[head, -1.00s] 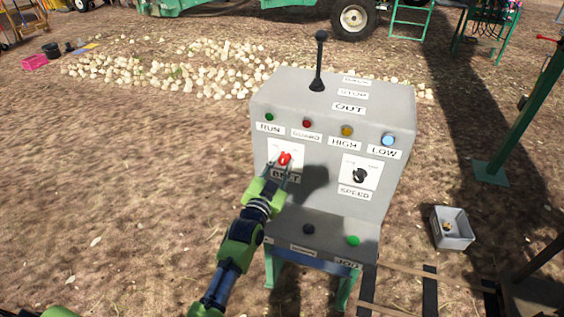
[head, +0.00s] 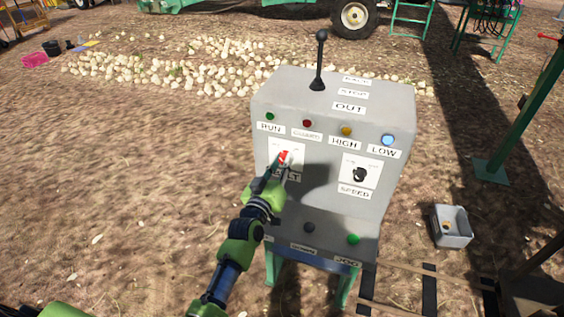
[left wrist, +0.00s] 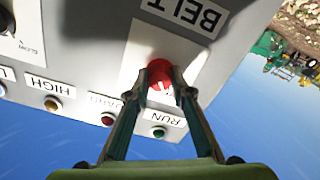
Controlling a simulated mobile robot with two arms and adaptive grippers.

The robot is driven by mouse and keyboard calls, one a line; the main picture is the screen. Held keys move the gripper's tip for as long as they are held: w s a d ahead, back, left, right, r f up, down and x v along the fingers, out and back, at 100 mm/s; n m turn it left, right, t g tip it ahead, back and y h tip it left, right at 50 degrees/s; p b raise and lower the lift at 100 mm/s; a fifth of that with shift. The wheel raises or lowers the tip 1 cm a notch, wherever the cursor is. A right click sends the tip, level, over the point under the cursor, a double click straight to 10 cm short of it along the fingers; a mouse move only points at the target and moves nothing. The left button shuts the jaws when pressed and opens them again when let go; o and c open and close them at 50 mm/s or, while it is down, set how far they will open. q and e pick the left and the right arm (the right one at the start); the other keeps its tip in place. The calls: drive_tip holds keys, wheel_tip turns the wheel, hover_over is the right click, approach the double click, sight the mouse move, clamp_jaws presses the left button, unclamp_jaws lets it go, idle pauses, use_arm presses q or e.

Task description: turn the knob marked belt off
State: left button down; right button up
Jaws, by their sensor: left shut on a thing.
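The red belt knob (head: 284,158) sits on a white plate on the left of the grey control box (head: 330,185), above the BELT label. My left gripper (head: 280,165) comes up from below and is shut on the knob, hiding part of it and the label. In the left wrist view, the red knob (left wrist: 160,74) is between the two fingertips (left wrist: 161,90), and the picture is upside down. The plate's marks are too small to read. My right gripper is not in view.
The black speed knob (head: 359,174) is right of the belt knob. A black lever (head: 319,60) stands on top of the box. Indicator lamps line the upper front, and two buttons are on the lower ledge. A grey bin (head: 452,226) sits on the ground at right.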

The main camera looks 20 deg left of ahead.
use_arm(q)
drive_tip(key=shift+n, duration=0.6)
drive_tip(key=c, duration=1.8)
unclamp_jaws()
drive_tip(key=s, duration=1.2)
drive_tip(key=shift+a, duration=0.2)
